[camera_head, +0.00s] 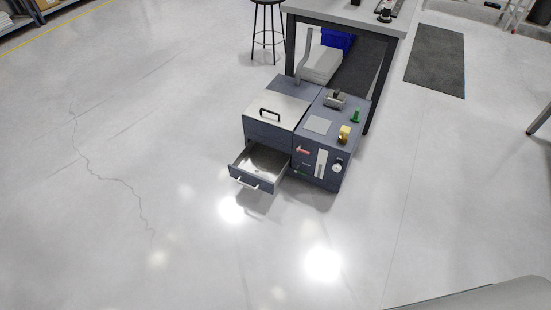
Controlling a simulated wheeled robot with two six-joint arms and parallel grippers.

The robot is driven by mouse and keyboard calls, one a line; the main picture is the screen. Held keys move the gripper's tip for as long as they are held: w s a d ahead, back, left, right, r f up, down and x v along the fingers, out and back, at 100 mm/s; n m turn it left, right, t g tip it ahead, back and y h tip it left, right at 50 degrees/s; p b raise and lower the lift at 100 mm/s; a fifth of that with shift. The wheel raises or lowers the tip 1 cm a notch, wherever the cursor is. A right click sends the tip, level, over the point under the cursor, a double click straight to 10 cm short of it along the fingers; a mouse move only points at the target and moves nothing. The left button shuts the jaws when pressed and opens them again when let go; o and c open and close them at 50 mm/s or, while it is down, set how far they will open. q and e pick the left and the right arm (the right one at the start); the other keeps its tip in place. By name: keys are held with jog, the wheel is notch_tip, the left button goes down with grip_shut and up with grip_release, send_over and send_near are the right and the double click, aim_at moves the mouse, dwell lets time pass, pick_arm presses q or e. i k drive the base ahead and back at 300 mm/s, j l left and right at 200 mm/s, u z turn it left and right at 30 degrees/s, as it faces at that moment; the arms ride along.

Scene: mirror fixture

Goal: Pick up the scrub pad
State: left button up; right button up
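I see no piece that I can clearly tell as the scrub pad. On top of the dark blue-grey fixture (316,163) stand a small yellow piece (344,133), a green piece (355,116) and a grey block with a darker top (335,99). A flat light grey square (318,124) lies on the same top. These pieces are too small to make out fully. Neither of my grippers is in view.
The fixture has a silver lid (277,113) with a black handle and an open, seemingly empty drawer (264,163). A workbench (350,14) stands behind it, with a stool (267,30) and a dark mat (435,60) nearby. The floor in front and left is clear.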

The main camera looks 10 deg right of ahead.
aim_at(356, 118)
jog(key=i+l, duration=0.15)
jog(key=l, duration=0.2)
jog(key=i+l+u, duration=0.1)
jog(key=l, duration=0.2)
jog(key=i+l+u, duration=0.1)
jog(key=l, duration=0.25)
jog(key=i+l, duration=0.25)
jog(key=l+u, duration=0.05)
jog(key=l, duration=0.05)
